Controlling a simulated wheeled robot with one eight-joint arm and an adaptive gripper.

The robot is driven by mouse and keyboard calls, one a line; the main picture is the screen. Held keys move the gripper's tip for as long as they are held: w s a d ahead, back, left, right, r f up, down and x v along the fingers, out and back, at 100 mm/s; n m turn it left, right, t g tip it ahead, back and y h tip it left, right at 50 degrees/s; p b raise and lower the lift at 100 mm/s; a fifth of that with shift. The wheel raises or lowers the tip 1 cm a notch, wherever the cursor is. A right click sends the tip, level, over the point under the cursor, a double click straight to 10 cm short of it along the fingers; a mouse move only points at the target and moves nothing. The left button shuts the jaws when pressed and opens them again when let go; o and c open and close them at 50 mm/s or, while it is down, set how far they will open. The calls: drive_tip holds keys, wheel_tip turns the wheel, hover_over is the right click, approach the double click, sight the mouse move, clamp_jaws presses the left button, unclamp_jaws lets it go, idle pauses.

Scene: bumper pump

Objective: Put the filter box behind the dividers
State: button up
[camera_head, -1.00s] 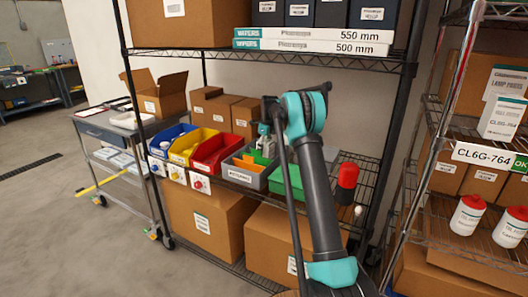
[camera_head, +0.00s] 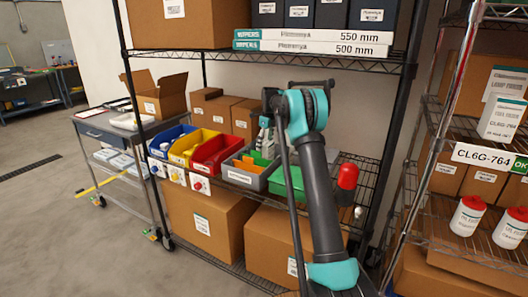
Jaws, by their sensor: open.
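A grey bin (camera_head: 241,178) with a white label stands on the middle shelf, between a red bin and a green bin. Inside it an orange piece (camera_head: 247,164) stands up; it may be one of the dividers. No box is clearly marked as the filter box, so I cannot tell which it is. My gripper (camera_head: 266,148) is open, over the back of the grey bin, partly hidden by my own arm. I see nothing held in it.
A red bin (camera_head: 211,158), a yellow bin (camera_head: 186,150) and a blue bin (camera_head: 160,146) stand to the left, and a green bin (camera_head: 280,184) to the right. Small brown boxes (camera_head: 243,116) are behind. The upper shelf (camera_head: 350,62) hangs above.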

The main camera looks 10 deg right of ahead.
drive_tip(key=r, duration=0.7)
drive_tip(key=shift+s+d+r, duration=0.3)
drive_tip(key=shift+d+r, duration=0.05)
drive_tip(key=shift+d, duration=0.05)
